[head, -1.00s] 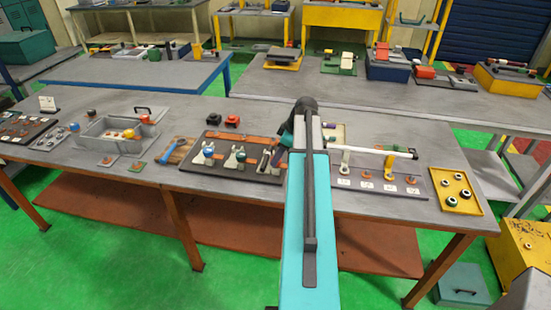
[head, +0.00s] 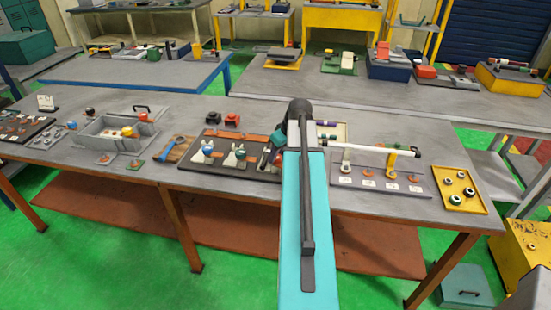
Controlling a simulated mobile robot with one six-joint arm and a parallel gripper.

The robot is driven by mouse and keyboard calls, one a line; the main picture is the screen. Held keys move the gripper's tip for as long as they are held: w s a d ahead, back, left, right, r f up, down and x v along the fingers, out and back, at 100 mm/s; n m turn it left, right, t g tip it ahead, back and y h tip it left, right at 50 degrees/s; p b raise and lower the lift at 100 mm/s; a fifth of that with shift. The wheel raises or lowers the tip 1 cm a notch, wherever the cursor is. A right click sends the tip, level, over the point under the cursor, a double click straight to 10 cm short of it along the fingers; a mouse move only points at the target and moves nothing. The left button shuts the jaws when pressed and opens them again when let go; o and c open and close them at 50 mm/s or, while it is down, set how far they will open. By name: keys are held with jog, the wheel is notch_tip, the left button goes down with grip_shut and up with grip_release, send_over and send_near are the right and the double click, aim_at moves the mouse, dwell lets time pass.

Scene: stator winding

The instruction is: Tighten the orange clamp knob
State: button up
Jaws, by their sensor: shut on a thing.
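A dark board (head: 222,188) on the near table bears a row of pale clamps. One clamp has a blue knob (head: 207,146), the one right of it a green knob (head: 240,153). My gripper (head: 267,159) is at the right end of this row, small and dark, partly covered by my teal arm. It is shut at the third clamp position, on what appears to be the orange clamp knob. The knob itself is hidden by the gripper and arm, so its turn and seating cannot be seen.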

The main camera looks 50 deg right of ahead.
jog(key=m, duration=0.2)
jog(key=m+h, duration=0.1)
jog(key=m, duration=0.1)
jog(key=m+g+h+b, duration=0.1)
jog(key=m, duration=0.1)
jog(key=shift+s+a+m, duration=0.1)
jog(key=shift+a+m, duration=0.15)
jog(key=shift+m, duration=0.15)
jog(key=shift+m+g+h, duration=0.3)
jog(key=shift+m+h, duration=0.2)
jog(key=shift+m, duration=0.6)
jog(key=shift+w+d+r+m+g+h, duration=0.1)
jog(key=shift+w+m+g+h, duration=0.1)
jog(key=shift+m, duration=0.5)
jog(key=shift+w+r+m+g+h, duration=0.1)
jog(key=shift+m+g+h, duration=0.1)
jog(key=shift+m, duration=0.5)
jog(key=o, duration=1.1)
jog(key=shift+s, duration=0.1)
jog(key=shift+c, duration=0.2)
jog(key=shift+f, duration=0.1)
jog(key=shift+a+b, duration=0.2)
jog(key=shift+b, duration=0.1)
jog(key=shift+b+v, duration=1.35)
jog(key=shift+v, duration=5.5)
jog(key=shift+d, duration=0.15)
